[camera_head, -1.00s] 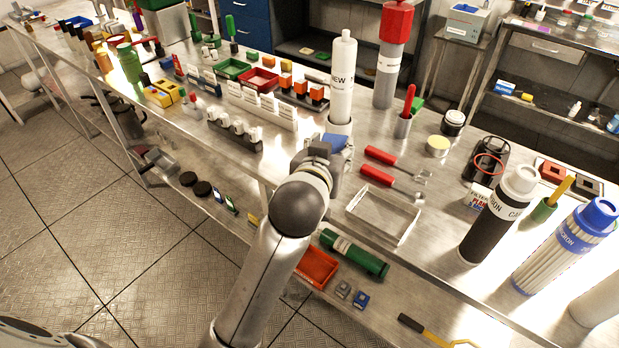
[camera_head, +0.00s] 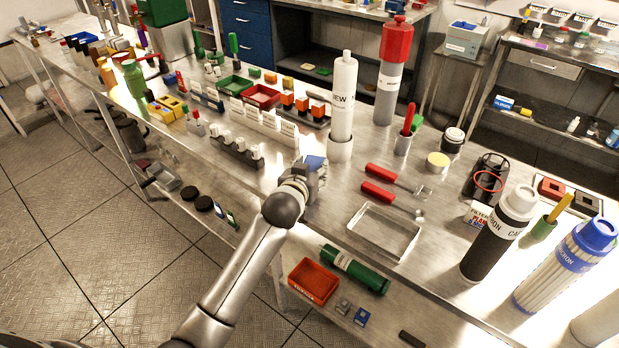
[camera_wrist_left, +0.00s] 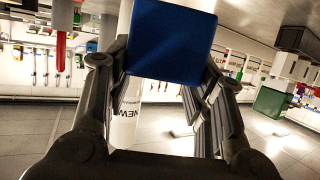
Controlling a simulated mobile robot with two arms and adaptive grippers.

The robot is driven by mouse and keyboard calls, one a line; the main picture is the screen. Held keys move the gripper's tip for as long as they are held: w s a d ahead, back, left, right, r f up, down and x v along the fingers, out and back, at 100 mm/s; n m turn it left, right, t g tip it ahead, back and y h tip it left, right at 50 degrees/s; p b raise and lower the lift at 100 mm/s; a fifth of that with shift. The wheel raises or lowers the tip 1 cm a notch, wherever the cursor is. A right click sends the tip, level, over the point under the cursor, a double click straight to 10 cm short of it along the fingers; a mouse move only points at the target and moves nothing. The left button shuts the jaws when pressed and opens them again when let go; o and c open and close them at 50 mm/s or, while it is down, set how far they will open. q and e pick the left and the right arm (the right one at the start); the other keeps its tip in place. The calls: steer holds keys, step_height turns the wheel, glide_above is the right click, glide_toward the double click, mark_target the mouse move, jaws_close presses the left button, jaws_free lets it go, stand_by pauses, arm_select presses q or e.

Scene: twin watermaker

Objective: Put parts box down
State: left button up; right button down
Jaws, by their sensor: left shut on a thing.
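My left gripper (camera_head: 310,172) is shut on a blue box (camera_head: 315,162), which I take to be the parts box. In the left wrist view the blue box (camera_wrist_left: 170,40) sits between the two dark fingers (camera_wrist_left: 165,75). In the head view the gripper is by the front edge of the long metal bench (camera_head: 285,185), just left of the white cylinder marked NEW (camera_head: 342,105). I cannot tell whether the box touches the bench top, and the arm hides part of the gripper. My right gripper is not in view.
Red-handled tools (camera_head: 378,194) and a shallow metal tray (camera_head: 384,230) lie to the right. White blocks in a dark rack (camera_head: 237,148) stand to the left. Bare bench shows around the gripper. Below, the lower shelf holds an orange bin (camera_head: 313,281) and a green cylinder (camera_head: 355,268).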

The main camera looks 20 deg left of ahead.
arm_select(q)
steer(key=shift+w+a+f, duration=0.25)
steer(key=shift+w+f, duration=0.1)
steer(key=shift+f, duration=0.15)
steer(key=shift+s+d+f+p, duration=0.1)
steer(key=shift+f+p, duration=0.25)
steer(key=shift+f, duration=1.05)
steer(key=shift+f, duration=0.15)
steer(key=o, duration=1.4)
